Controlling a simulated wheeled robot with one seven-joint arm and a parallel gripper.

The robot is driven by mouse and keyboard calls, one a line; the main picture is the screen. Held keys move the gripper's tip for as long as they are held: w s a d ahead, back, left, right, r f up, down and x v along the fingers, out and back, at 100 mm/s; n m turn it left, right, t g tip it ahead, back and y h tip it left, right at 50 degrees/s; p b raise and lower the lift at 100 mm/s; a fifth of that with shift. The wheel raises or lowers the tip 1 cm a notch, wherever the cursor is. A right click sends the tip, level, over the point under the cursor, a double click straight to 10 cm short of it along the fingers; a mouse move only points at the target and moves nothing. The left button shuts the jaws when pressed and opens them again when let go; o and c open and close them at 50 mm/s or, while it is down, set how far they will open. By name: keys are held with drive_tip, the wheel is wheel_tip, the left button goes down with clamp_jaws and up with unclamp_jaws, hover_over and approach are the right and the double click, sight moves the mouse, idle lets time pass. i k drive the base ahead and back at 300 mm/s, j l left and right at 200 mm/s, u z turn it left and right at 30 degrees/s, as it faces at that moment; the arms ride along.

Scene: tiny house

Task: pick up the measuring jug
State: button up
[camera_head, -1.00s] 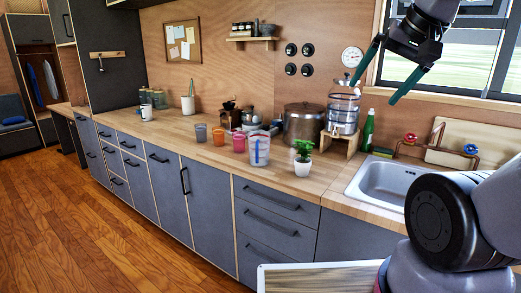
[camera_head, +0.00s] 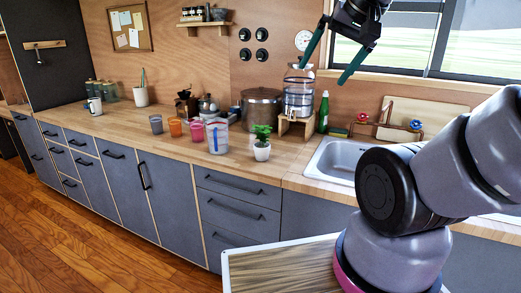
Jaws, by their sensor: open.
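The measuring jug (camera_head: 218,138) is a clear jug with a blue stripe on its front. It stands upright on the wooden counter (camera_head: 110,122), near the front edge. My gripper (camera_head: 328,67) is open and empty, high in the air at the upper right. In the picture it shows above and to the right of the jug, in front of the window. The tips of its two green fingers are well apart.
Grey, orange and pink cups (camera_head: 196,131) stand just left of the jug. A potted plant (camera_head: 262,142) stands close on its right. Behind are a large pot (camera_head: 261,108), a glass dispenser (camera_head: 298,98) and a green bottle (camera_head: 323,112). A sink (camera_head: 335,160) lies right.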

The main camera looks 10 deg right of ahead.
sight(217, 128)
drive_tip(key=i+j, duration=0.65)
drive_tip(key=j, duration=0.3)
